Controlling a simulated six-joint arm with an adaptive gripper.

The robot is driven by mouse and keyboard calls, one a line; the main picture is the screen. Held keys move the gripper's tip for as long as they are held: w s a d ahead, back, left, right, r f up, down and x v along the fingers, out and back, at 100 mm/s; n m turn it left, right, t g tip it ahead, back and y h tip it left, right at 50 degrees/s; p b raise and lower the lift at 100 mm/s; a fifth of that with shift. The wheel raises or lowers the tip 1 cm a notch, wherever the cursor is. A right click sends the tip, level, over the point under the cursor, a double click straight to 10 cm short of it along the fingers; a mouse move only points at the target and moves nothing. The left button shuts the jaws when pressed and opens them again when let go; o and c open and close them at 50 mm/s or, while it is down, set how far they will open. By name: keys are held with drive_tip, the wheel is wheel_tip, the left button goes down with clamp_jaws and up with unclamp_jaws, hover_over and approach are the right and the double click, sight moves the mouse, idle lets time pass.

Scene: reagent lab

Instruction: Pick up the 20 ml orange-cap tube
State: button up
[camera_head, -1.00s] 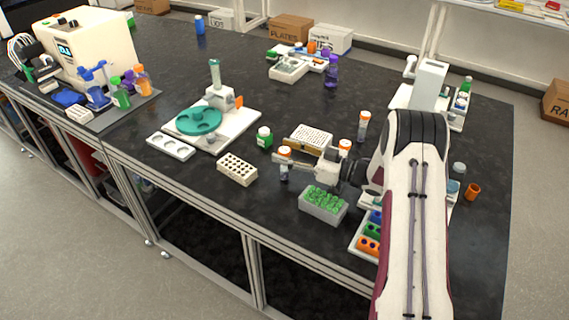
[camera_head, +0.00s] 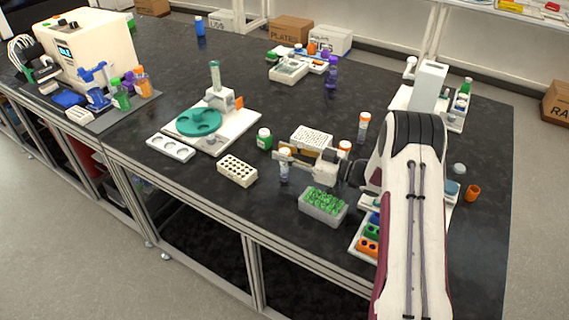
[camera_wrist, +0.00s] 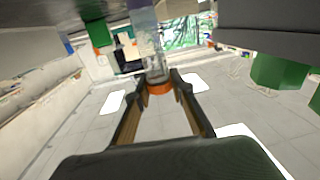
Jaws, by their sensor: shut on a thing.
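A clear tube with an orange cap (camera_head: 284,170) is held upright at the front middle of the bench. My gripper (camera_head: 284,157) is shut around its upper end, reaching in from the right. In the wrist view, the two fingers of my gripper (camera_wrist: 160,91) close on the orange cap, and the clear tube body (camera_wrist: 147,42) extends away from it. Whether the tube's base touches the bench is hard to tell. Another orange-cap tube (camera_head: 362,127) stands behind, and another orange cap (camera_head: 345,146) shows beside my wrist. Volume marks are too small to read.
A rack of green-capped tubes (camera_head: 322,206) is just in front of my gripper. An empty holed rack (camera_head: 237,171) lies left, a green-capped bottle (camera_head: 265,139) behind it. A white tip rack (camera_head: 312,136) stands behind the gripper. Open bench lies at the back middle.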

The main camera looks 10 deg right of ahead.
drive_tip(key=shift+r, duration=0.15)
drive_tip(key=shift+r, duration=4.85)
